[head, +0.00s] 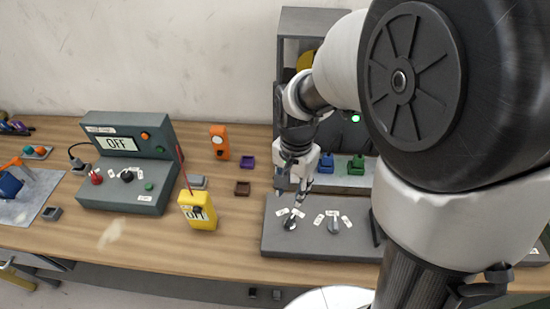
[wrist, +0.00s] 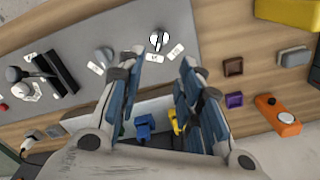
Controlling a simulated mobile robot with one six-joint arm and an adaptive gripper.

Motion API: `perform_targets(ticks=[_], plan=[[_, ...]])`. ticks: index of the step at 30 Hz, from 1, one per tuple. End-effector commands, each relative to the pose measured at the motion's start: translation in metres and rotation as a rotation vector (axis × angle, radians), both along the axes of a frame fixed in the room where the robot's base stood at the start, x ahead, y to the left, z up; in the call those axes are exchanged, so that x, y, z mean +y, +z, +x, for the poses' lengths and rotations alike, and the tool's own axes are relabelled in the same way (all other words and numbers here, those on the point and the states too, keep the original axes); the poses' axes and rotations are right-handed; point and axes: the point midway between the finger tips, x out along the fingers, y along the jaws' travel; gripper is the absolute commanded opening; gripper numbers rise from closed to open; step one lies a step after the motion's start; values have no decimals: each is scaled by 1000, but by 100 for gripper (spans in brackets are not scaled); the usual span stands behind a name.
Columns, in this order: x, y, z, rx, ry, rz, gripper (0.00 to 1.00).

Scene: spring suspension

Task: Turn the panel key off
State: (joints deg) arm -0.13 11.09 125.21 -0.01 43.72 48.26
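A flat grey panel (head: 310,244) lies on the bench and bears two small turn controls with white labels. The left control, dark and metallic with a light bar on top (head: 290,223), shows in the wrist view (wrist: 157,41). The grey control (head: 334,226) also shows there (wrist: 103,56). I cannot tell for certain which is the panel key; the lettering is too small to read. My gripper (head: 299,199) points down close above the left control. In the wrist view my gripper (wrist: 163,66) has its fingers apart with nothing between them, and that control lies just beyond the tips.
A grey box (head: 112,193) with a display reading OFF stands at the left. A yellow meter (head: 197,211) with a red antenna is between it and the panel. A black bar (wrist: 57,66) is on the panel. Blue and green parts (head: 356,165) stand behind the panel.

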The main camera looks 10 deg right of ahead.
Motion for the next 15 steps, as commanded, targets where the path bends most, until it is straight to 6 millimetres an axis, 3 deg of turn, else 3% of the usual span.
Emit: perform_targets(ticks=[15], plan=[[0,-115,-1,4,2,0,33]])
